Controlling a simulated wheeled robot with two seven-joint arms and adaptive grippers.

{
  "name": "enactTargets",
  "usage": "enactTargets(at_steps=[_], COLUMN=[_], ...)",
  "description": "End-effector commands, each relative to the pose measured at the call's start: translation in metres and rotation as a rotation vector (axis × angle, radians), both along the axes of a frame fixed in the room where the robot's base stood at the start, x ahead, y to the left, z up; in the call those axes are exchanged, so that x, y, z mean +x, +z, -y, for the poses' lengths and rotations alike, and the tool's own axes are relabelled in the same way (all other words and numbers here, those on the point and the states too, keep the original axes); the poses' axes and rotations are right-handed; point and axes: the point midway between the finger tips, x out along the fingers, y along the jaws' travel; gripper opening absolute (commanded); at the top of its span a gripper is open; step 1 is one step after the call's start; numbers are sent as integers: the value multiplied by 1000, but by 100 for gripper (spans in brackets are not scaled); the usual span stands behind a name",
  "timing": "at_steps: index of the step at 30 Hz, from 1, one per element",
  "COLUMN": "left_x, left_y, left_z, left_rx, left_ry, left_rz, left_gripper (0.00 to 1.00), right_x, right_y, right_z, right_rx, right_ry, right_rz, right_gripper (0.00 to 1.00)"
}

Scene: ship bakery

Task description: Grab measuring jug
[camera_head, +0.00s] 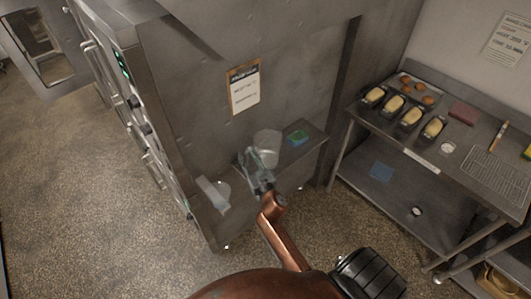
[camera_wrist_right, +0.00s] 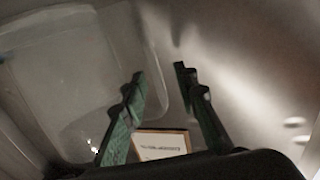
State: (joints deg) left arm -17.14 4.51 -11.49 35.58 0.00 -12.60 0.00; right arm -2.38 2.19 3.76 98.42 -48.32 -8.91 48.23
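The measuring jug (camera_head: 267,148) is a clear, see-through vessel standing upright on a small metal shelf (camera_head: 308,152) on the side of the steel oven cabinet. My right gripper (camera_head: 258,178) is just in front of the jug, on the near side. In the right wrist view the fingers of my right gripper (camera_wrist_right: 160,74) are apart, and the jug's pale translucent wall (camera_wrist_right: 85,75) fills the left and middle behind them. Whether the fingers touch the jug, or have its handle between them, I cannot tell. My left gripper is not in view.
A blue-green item (camera_head: 298,138) lies on the shelf right of the jug. A clipboard (camera_head: 244,88) hangs on the cabinet above. A pale, clear object (camera_head: 213,192) is left of the gripper. A steel table (camera_head: 460,150) with filled loaf tins (camera_head: 411,117) stands at right.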

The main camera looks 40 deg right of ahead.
Motion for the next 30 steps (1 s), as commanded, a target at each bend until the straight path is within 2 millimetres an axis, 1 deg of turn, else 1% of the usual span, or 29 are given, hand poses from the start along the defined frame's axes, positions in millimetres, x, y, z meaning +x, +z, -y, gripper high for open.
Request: enactTargets(at_steps=[1,12,30], left_x=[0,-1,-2], left_y=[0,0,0], left_z=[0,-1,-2], left_rx=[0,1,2], left_ry=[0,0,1], left_rz=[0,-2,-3], left_gripper=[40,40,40], right_x=[0,0,0], right_y=[0,0,1], right_z=[0,0,0], right_rx=[0,0,-1], right_ry=[0,0,1], right_rz=[0,0,2], right_gripper=[24,0,0])
